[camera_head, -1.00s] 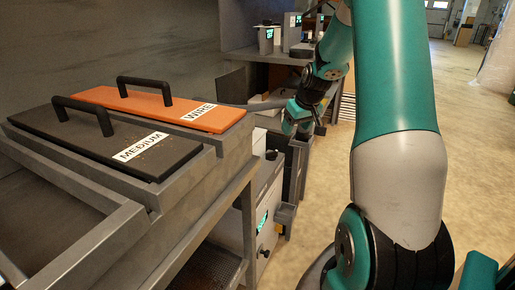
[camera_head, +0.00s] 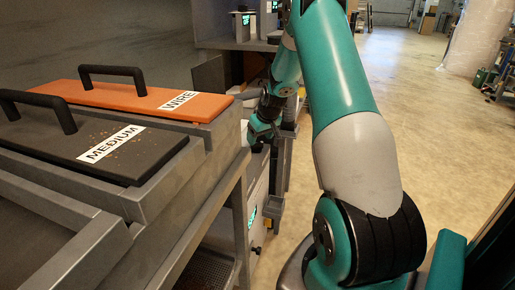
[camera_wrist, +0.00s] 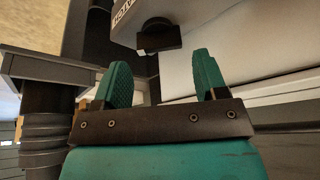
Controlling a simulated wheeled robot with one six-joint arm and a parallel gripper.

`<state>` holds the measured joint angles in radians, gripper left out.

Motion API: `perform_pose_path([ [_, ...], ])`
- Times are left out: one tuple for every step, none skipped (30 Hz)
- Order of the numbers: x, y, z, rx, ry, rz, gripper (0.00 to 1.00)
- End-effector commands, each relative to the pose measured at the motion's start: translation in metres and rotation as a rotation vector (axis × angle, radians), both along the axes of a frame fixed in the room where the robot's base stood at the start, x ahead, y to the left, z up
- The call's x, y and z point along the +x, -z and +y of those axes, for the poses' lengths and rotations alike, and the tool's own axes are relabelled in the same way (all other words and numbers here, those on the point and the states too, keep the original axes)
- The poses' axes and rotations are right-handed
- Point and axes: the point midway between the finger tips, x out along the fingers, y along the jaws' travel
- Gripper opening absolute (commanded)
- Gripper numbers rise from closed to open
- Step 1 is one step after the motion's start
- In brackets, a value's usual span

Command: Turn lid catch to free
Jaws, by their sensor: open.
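A black catch knob (camera_wrist: 159,38) sits on a pale grey panel in the wrist view. A partly cut-off white label (camera_wrist: 123,12) with upside-down lettering lies beside it. My gripper (camera_wrist: 161,62) is open, with its two teal fingers apart. The knob lies ahead of the fingertips, roughly between them in the picture, and nothing shows in the grip. The remaining distance to it cannot be judged. In the head view my gripper (camera_head: 262,132) is low beside the grey cabinet, and the catch is hidden there.
In the head view, the orange WIRE pad (camera_head: 150,100) and the dark MEDIUM pad (camera_head: 80,147) lie on the grey bench at left. A dark ledge (camera_wrist: 50,68) stands close to my gripper's left in the wrist view. Open floor (camera_head: 400,110) lies to the right.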

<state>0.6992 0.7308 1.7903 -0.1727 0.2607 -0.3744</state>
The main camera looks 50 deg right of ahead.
Motion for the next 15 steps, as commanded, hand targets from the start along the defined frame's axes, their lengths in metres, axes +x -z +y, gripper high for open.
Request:
perform_pose_path([
  [0.003,0.012,-0.001,0.001,0.000,0.001,0.66],
  [0.005,0.017,-0.002,0.001,0.001,0.001,0.66],
  [0.008,0.022,-0.003,0.000,0.001,0.000,0.66],
  [0.009,0.026,-0.003,0.000,0.001,0.000,0.66],
  [0.011,0.030,-0.004,0.000,0.001,0.000,0.66],
  [0.012,0.033,-0.004,-0.001,0.001,-0.001,0.66],
  [0.013,0.035,-0.005,-0.001,0.001,-0.001,0.66],
  [0.014,0.037,-0.005,-0.001,0.001,-0.001,0.66],
  [0.015,0.040,-0.005,-0.001,0.001,-0.001,0.66],
  [0.015,0.041,-0.005,0.000,0.002,0.000,0.66],
  [0.016,0.041,-0.006,0.000,0.002,-0.001,0.66],
  [0.016,0.042,-0.006,0.000,0.002,-0.001,0.66],
  [0.016,0.042,-0.006,0.000,0.002,-0.001,0.66],
  [0.016,0.042,-0.006,0.000,0.002,-0.001,0.66],
  [0.016,0.042,-0.006,0.000,0.002,-0.001,0.66],
])
